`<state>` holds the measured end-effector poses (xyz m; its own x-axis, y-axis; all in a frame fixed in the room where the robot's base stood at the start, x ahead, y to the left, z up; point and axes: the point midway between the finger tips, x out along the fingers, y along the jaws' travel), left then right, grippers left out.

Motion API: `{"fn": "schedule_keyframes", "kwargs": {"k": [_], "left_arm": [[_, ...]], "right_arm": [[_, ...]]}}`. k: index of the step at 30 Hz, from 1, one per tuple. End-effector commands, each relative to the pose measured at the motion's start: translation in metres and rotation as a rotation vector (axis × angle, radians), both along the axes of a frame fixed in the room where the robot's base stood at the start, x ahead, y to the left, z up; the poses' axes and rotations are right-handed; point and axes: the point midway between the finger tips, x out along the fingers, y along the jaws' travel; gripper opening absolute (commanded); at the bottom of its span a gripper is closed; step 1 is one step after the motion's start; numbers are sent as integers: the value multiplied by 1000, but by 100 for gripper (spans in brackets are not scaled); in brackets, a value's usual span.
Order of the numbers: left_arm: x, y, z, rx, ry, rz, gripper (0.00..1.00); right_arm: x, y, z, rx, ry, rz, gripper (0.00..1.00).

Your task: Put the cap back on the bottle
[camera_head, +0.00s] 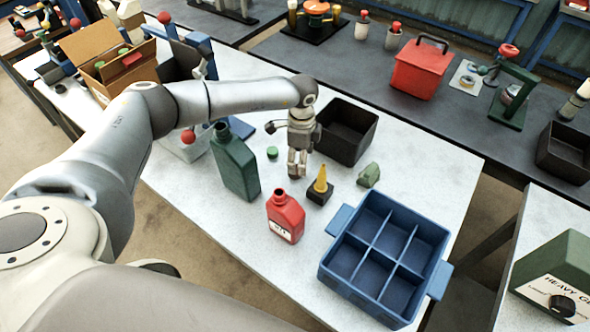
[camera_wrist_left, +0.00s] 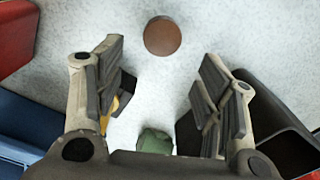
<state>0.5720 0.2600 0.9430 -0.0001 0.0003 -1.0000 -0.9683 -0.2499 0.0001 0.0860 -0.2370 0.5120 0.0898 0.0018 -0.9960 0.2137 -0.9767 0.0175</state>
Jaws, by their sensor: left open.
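My left gripper (camera_head: 297,172) points down over the white table, open, with nothing between its fingers; it also shows in the left wrist view (camera_wrist_left: 165,100). A round brown, cap-like disc (camera_wrist_left: 162,36) lies on the table just beyond the fingertips in the wrist view. I cannot make it out in the head view. A small green cap (camera_head: 272,153) lies left of the gripper. The green bottle (camera_head: 236,165) stands upright to the left with its neck open. The red bottle (camera_head: 285,218) stands upright in front, its neck also uncapped. My right gripper is out of view.
A yellow funnel on a black block (camera_head: 319,194) and a small green object (camera_head: 369,175) stand close right of the gripper. A black bin (camera_head: 346,130) is behind it. A blue divided tray (camera_head: 345,285) fills the front right. An open cardboard box (camera_head: 105,58) stands far left.

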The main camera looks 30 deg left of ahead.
Motion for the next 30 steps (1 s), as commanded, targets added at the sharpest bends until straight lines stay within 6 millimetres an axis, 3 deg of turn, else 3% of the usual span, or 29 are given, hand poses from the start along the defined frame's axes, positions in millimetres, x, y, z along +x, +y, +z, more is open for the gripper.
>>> {"fn": "schedule_keyframes", "kwargs": {"k": [7, 12, 18, 29, 30], "left_arm": [[-1, 3, -6, 1, 3, 3, 63], [-4, 11, -30, 1, 3, 3, 63], [-4, 11, -50, 0, 2, 2, 63], [-3, 11, -52, 0, 1, 2, 63], [-3, 11, -52, 0, 1, 2, 59]], "right_arm": [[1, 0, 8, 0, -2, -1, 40], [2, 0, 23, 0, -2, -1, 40], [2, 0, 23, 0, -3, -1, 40], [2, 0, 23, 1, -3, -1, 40], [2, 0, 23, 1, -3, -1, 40]]}}
